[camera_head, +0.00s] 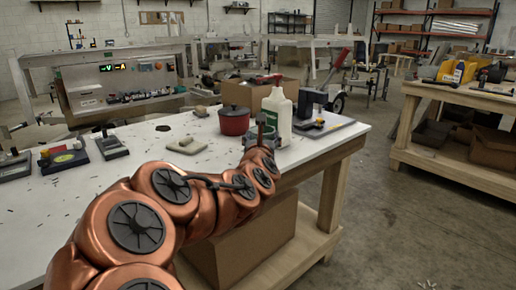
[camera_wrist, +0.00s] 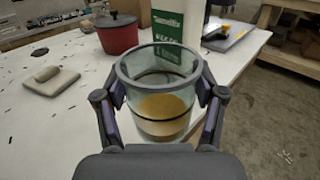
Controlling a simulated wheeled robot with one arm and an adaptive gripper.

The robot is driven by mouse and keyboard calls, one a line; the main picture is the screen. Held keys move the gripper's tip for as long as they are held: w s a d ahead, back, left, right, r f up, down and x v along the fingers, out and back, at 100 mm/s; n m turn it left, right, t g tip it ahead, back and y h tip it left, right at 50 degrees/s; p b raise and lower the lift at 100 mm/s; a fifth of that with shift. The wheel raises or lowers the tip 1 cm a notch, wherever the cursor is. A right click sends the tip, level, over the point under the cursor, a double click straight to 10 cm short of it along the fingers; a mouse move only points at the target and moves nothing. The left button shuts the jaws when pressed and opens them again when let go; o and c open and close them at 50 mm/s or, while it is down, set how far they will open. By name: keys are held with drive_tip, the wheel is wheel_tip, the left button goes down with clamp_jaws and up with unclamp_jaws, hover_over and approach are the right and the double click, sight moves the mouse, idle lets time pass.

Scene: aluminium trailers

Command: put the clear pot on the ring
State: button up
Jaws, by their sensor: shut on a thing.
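The clear pot (camera_wrist: 158,72) is a round, open-topped glass vessel with an amber-yellow patch visible low inside it. My gripper (camera_wrist: 160,108) is shut on it, one finger pad on each side, and the pot looks upright. In the head view my copper arm reaches over the table's right part and hides most of the gripper and pot. I cannot tell whether the pot's base touches the table. A dark curved line shows through the glass; I cannot tell whether it is the ring. A flat black oval (camera_head: 163,128) lies on the white table, also in the wrist view (camera_wrist: 40,52).
A red lidded pot (camera_head: 234,122) and a white-green bottle (camera_head: 277,117) stand just beyond my gripper. A pale slab with a knob (camera_head: 185,146) lies to the left. A grey tray (camera_head: 335,124) with small items is right. The table (camera_head: 140,155) has free room at left.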

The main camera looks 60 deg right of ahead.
drive_tip(key=shift+w+d+f+p, duration=0.8)
drive_tip(key=shift+w+d+p, duration=1.05)
drive_tip(key=shift+p, duration=1.55)
drive_tip(key=shift+w+d+f+p, duration=0.8)
drive_tip(key=shift+w+d+p, duration=0.6)
drive_tip(key=shift+d+p, duration=1.4)
drive_tip(key=shift+w+d+f+p, duration=0.8)
drive_tip(key=shift+w+d+p, duration=0.75)
drive_tip(key=shift+p, duration=2.4)
drive_tip(key=shift+a+f, duration=0.1)
drive_tip(key=shift+f, duration=0.1)
drive_tip(key=o, duration=1.3)
drive_tip(key=shift+c, duration=0.2)
drive_tip(key=shift+r, duration=0.15)
